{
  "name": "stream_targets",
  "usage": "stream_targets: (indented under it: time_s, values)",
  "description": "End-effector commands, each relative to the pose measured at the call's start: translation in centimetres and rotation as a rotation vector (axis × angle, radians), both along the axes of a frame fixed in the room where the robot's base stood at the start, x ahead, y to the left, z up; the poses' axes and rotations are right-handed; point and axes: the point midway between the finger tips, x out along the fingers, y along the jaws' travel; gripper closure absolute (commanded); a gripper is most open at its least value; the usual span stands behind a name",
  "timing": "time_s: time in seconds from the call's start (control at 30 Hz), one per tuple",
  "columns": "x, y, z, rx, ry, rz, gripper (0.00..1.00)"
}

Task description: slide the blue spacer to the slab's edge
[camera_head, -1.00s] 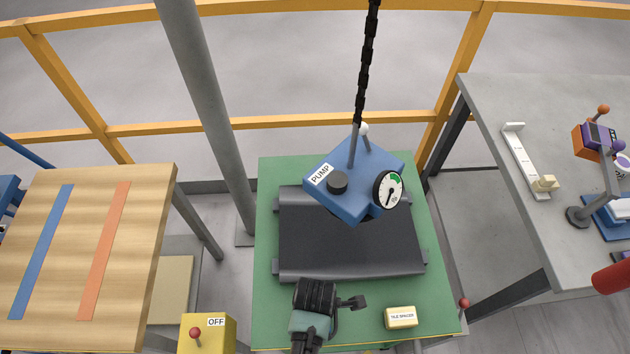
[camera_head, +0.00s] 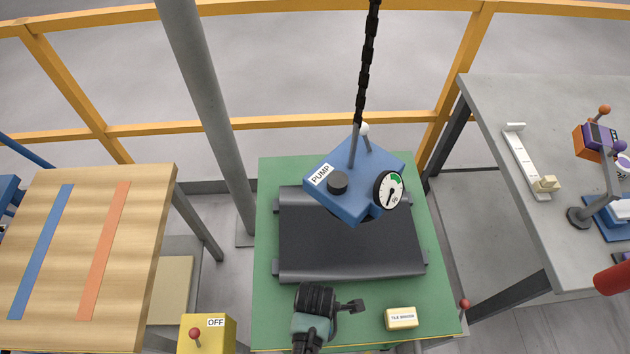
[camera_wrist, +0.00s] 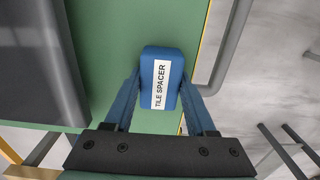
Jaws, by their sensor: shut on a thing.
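The blue spacer (camera_wrist: 174,62), with a white TILE SPACER label, is between the two blue fingers of my gripper (camera_wrist: 161,84) in the wrist view. My gripper is shut on it, one finger on each side. The dark slab (camera_head: 300,262) lies on the green tabletop; it also shows in the wrist view (camera_wrist: 75,50). In the head view my wrist (camera_head: 315,298) is just in front of the slab, and the blue spacer and the fingertips are hidden.
A cream block (camera_head: 401,320) labelled TILE SPACER lies to the right of my wrist. A blue PUMP unit (camera_head: 350,175) with a gauge hangs by a chain (camera_head: 366,75) over the slab. A yellow OFF box (camera_head: 215,338) stands left of the green table's front (camera_head: 268,325).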

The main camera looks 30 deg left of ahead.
Motion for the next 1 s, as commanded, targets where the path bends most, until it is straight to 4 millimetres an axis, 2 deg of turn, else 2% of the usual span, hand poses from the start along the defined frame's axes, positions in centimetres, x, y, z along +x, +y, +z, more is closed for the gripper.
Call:
stream_targets:
  time_s: [0.03,0.1,1.0]
  values:
    - [0.0,0.0,0.0,0.0,0.0,0.0,0.9]
    - [0.0,0.0,0.0,0.0,0.0,0.0,1.0]
    - [3.4,2.3,-0.1,0.001,-0.001,0.0,1.0]
